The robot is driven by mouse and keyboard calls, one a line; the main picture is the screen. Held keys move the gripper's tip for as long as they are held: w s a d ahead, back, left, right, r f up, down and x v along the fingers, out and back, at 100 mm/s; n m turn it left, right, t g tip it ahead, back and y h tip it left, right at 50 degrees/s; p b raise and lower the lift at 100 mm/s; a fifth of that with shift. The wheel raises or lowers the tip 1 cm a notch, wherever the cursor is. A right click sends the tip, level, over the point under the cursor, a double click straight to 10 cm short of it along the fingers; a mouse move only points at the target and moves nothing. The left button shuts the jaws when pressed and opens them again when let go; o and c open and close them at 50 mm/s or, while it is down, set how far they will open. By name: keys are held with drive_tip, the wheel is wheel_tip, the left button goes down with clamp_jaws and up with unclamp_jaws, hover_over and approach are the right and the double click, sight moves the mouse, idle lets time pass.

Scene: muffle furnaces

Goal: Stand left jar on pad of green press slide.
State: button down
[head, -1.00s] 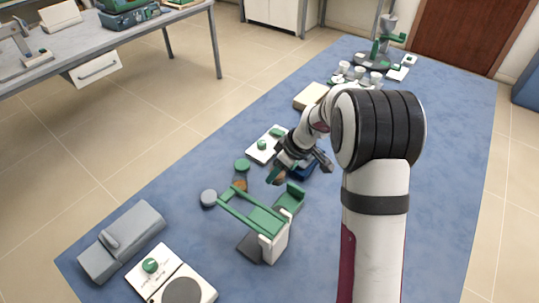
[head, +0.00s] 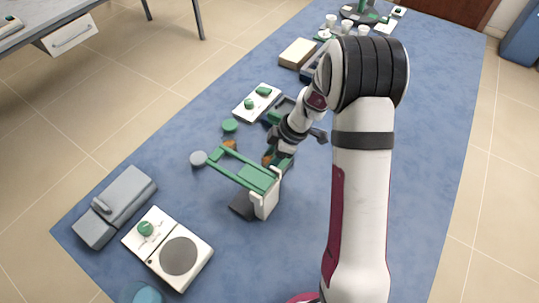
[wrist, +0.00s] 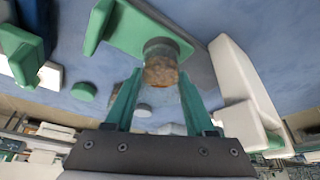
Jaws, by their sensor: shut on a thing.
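My gripper (wrist: 160,85) is shut on a small jar (wrist: 161,68) with brown-orange contents and a dark grey end. In the head view my gripper (head: 271,161) and the held jar (head: 266,160) are at the far side of the green press slide (head: 245,170), close to its white upright (head: 265,203). In the wrist view the jar's far end overlaps a flat green part (wrist: 137,32) of the press; I cannot tell whether they touch. A second orange-brown jar (head: 229,146) is left of the press, partly hidden by its green bar.
A green disc (head: 229,125) and a grey disc (head: 198,158) lie left of the press. A white device (head: 256,103) stands behind. A grey box (head: 115,205) and a hotplate-like device (head: 168,248) are at front left.

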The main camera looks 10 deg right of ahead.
drive_tip(key=shift+f, duration=0.4)
drive_tip(key=shift+c, duration=0.8)
unclamp_jaws()
drive_tip(key=shift+f, duration=0.1)
drive_tip(key=shift+o, duration=0.2)
drive_tip(key=shift+o, duration=0.6)
wheel_tip(320, 180, up, 8)
drive_tip(key=s+a+r+m+h, duration=0.1)
drive_tip(key=s+a+r+m, duration=0.1)
drive_tip(key=s+r+m, duration=0.5)
drive_tip(key=s+a+r+m, duration=0.1)
drive_tip(key=s+r+m, duration=0.25)
drive_tip(key=s, duration=0.45)
drive_tip(key=s+m+g+h, duration=0.1)
drive_tip(key=s+m, duration=0.9)
drive_tip(key=s, duration=0.3)
drive_tip(key=shift+f+h, duration=0.3)
